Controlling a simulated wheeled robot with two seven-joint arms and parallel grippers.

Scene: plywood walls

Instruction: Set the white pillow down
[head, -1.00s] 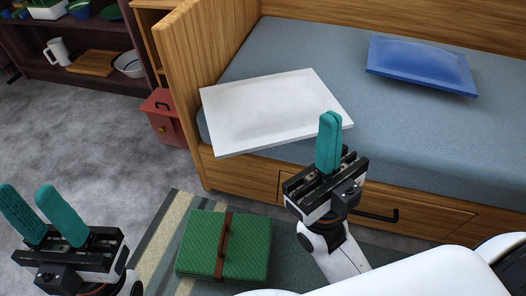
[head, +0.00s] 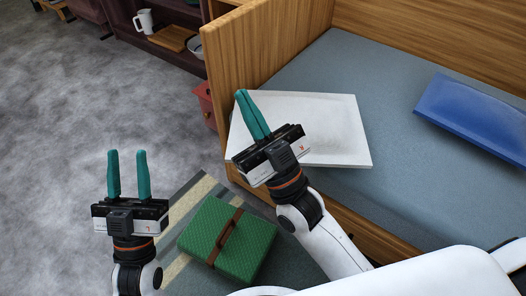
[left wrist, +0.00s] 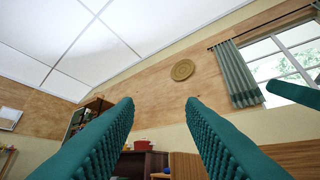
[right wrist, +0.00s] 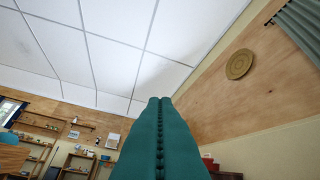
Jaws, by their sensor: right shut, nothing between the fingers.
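The white pillow (head: 325,125) lies flat on the near left end of the bed's blue-grey mattress (head: 350,70), close to the wooden end board. My right gripper (head: 252,114) is shut and empty, in front of the pillow's left part in the head view and hiding some of it. Its fingers are pressed together in the right wrist view (right wrist: 160,135). My left gripper (head: 128,174) is open and empty, over the grey floor to the left of the bed. Its two fingers stand apart in the left wrist view (left wrist: 160,135). The pillow is in neither wrist view.
A blue pillow (head: 475,112) lies further right on the mattress. A green case (head: 230,238) with a brown strap lies on the striped rug (head: 185,205) below my grippers. A dark shelf (head: 165,55) and a red box (head: 205,100) stand beyond the end board (head: 255,65).

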